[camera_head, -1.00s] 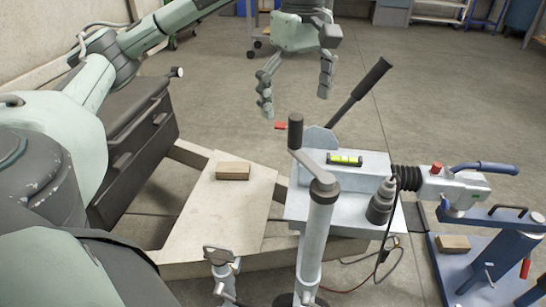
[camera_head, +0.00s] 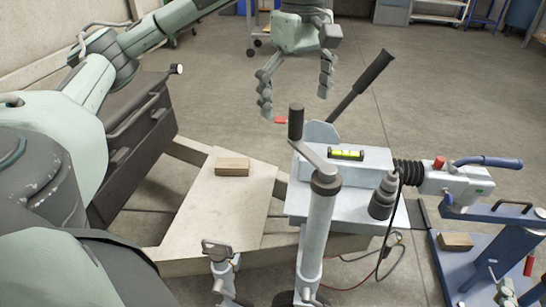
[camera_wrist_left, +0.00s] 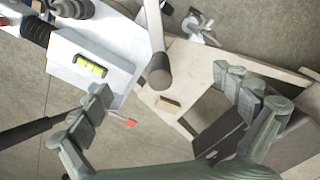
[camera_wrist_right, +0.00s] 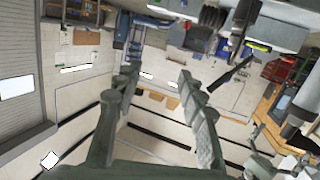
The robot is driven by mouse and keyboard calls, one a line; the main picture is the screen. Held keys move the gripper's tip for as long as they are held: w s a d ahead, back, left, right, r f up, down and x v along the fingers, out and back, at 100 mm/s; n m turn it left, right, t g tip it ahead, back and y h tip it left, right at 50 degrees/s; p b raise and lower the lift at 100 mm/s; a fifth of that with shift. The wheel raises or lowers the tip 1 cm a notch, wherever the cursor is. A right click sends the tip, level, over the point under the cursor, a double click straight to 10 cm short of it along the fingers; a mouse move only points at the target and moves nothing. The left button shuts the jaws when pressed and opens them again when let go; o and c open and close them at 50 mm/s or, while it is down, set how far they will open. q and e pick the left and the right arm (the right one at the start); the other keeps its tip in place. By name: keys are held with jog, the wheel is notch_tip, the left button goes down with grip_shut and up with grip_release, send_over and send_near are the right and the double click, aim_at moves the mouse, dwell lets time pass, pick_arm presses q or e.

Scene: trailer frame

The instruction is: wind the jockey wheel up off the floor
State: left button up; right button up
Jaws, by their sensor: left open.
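The jockey wheel's grey upright tube (camera_head: 318,235) stands at the front of the trailer, with a crank arm on top. The crank's dark grip (camera_head: 296,123) points up. The wheel at the tube's foot is mostly cut off by the lower picture edge. My left gripper (camera_head: 294,100) is open and empty, pointing down, its fingertips spread just above and behind the grip in the head view. In the left wrist view the grip (camera_wrist_left: 159,72) shows between the two spread fingers, apart from both. My right gripper (camera_wrist_right: 158,72) is open and empty, away from the crank.
A yellow spirit level (camera_head: 346,154) lies on the pale drawbar housing. Beside it are the coupling (camera_head: 455,184), a dark lever (camera_head: 360,85) and a cable. A wooden block (camera_head: 232,166) lies on the trailer board. A blue stand (camera_head: 490,245) is at right. Open floor lies behind.

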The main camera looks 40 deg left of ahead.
pick_arm(q)
notch_tip(320, 180, down, 3)
jog(key=shift+r+b, duration=0.2)
jog(key=shift+b, duration=1)
grip_shut()
pick_arm(e)
jog(key=s+a+r+t+y, duration=0.1)
jog(key=a+r+t+y, duration=0.2)
jog(key=r, duration=0.7)
jog(key=t, duration=0.2)
jog(key=shift+s+t, duration=0.2)
jog(key=shift+t, duration=0.1)
jog(key=shift+r, duration=0.1)
